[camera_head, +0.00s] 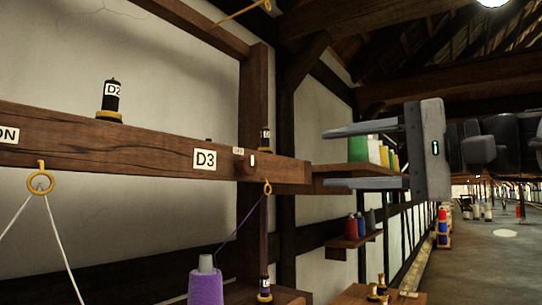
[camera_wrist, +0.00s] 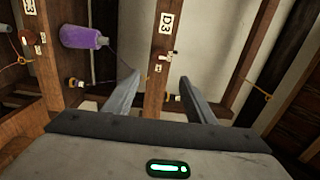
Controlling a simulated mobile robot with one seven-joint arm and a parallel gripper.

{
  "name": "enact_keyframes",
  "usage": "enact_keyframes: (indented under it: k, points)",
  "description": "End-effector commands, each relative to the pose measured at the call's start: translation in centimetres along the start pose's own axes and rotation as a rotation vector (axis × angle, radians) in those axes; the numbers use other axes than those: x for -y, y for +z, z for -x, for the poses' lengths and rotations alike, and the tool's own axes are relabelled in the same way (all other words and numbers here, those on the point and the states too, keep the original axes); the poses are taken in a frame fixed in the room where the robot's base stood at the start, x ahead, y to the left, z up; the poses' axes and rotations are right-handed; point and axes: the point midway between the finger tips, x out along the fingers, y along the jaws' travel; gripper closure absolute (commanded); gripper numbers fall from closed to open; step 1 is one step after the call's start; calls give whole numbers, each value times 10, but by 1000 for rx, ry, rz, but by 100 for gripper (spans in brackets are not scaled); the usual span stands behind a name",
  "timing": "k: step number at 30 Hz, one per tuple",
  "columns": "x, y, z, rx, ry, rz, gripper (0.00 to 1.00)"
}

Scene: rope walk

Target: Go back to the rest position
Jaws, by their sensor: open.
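My gripper (camera_head: 366,156) is open and empty in the head view, held sideways with its two fingers pointing left. The fingers appear in front of the wall shelf and its cones. In the wrist view my gripper (camera_wrist: 160,95) also shows open, with nothing between the fingertips. The beam with the D3 label (camera_wrist: 166,22) lies beyond the fingers. The same D3 label (camera_head: 205,159) is left of my gripper in the head view.
A purple thread cone (camera_head: 206,287) stands low at the left of centre, its thread running up to a yellow ring (camera_head: 267,188). A dark D2 bobbin (camera_head: 111,100) stands on the beam (camera_head: 120,142). A small shelf (camera_head: 352,241) carries several cones. Open floor (camera_head: 490,255) lies right.

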Motion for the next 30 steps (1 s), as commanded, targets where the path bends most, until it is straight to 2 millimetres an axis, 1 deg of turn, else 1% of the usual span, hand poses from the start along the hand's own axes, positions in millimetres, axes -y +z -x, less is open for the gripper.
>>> enact_keyframes:
  k: [1, 3, 6, 20, 22, 23, 26, 29, 30]
  points:
    - [0, 0, 5, 0, 0, 0, 50]
    - [0, 0, 10, -1, 0, 0, 50]
    - [0, 0, 13, 1, 0, 0, 50]
    - [0, 0, 13, 1, 0, 0, 50]
    - [-4, 1, 12, -1, 10, -2, 50]
    - [-9, 2, 10, -3, 20, -3, 50]
    - [-42, 8, 2, -15, 103, -8, 50]
    - [-102, 23, -8, -27, 257, 7, 50]
    - [-131, 31, -10, -29, 333, 26, 50]
